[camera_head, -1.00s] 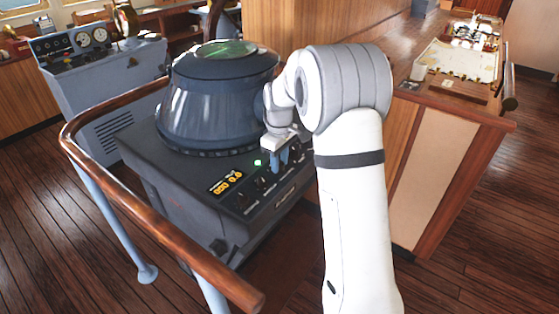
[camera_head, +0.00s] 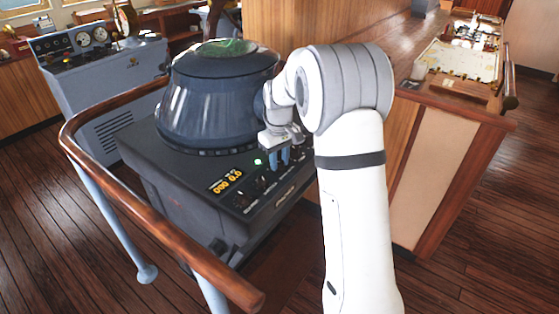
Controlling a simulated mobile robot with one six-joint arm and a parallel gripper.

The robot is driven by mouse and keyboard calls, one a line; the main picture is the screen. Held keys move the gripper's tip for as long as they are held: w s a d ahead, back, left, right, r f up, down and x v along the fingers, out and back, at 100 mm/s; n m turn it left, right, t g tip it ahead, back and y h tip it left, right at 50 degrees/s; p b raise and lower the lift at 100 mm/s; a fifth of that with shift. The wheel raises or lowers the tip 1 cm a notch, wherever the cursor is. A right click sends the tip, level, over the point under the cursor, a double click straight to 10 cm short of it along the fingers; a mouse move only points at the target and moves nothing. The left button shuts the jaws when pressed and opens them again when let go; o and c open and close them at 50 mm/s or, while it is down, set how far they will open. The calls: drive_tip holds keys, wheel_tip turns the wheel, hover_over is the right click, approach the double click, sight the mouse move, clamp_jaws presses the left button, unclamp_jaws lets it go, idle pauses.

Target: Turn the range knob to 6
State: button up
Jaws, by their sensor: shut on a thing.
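The radar console (camera_head: 150,165) stands left of my arm, with a dark round hood on top. My gripper (camera_head: 279,160) is down at the panel, right of the green button. Other knobs (camera_head: 243,200) show to the lower left.
A wooden handrail (camera_head: 160,215) on blue posts curves round the console's left and front. The wooden cabinet (camera_head: 440,165) with a chart-like top stands to the right of my arm. Another instrument console (camera_head: 100,75) stands at the back left. Open plank floor lies at the left.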

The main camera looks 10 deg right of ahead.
sight(279, 162)
drive_tip(key=m, duration=0.5)
drive_tip(key=shift+b, duration=0.3)
drive_tip(key=shift+r, duration=0.1)
idle(0.3)
drive_tip(key=o, duration=1)
drive_tip(key=shift+r+b, duration=0.4)
drive_tip(key=shift+r, duration=3.45)
